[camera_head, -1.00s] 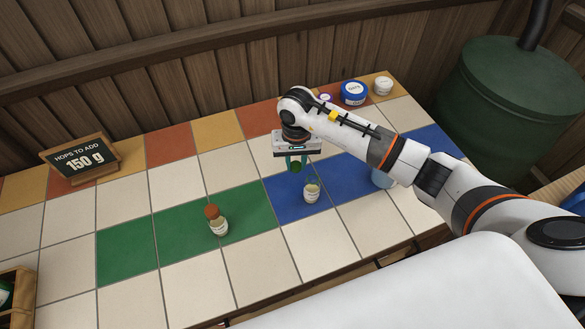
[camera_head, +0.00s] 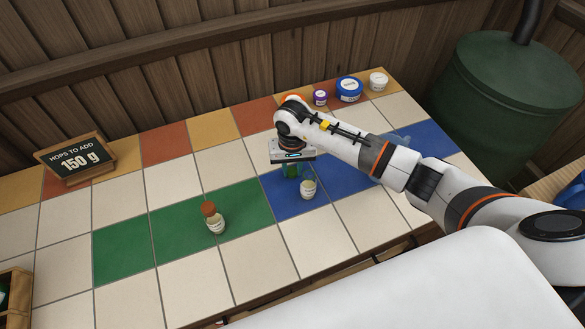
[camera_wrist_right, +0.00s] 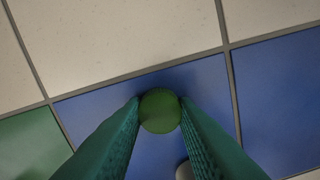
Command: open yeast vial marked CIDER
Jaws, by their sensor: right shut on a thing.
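My right gripper (camera_head: 295,175) is low over the blue tiles, its green fingers shut on a round green cap (camera_wrist_right: 160,111). An open vial (camera_head: 308,190) with a pale label and yellowish contents stands upright on the blue tiles, just right of and nearer than the gripper. A pale rounded edge at the bottom of the wrist view may be this vial. A second vial (camera_head: 214,219) with an orange-brown cap stands on the green tiles to the left. I cannot read either label. My left gripper is not in view.
A purple-labelled small jar (camera_head: 320,97), a blue tub (camera_head: 348,90) and a white jar (camera_head: 377,81) stand at the back right. A sign (camera_head: 76,160) reads "HOPS TO ADD 150 g". A wooden crate (camera_head: 14,300) is at lower left. The white tiles between are mostly clear.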

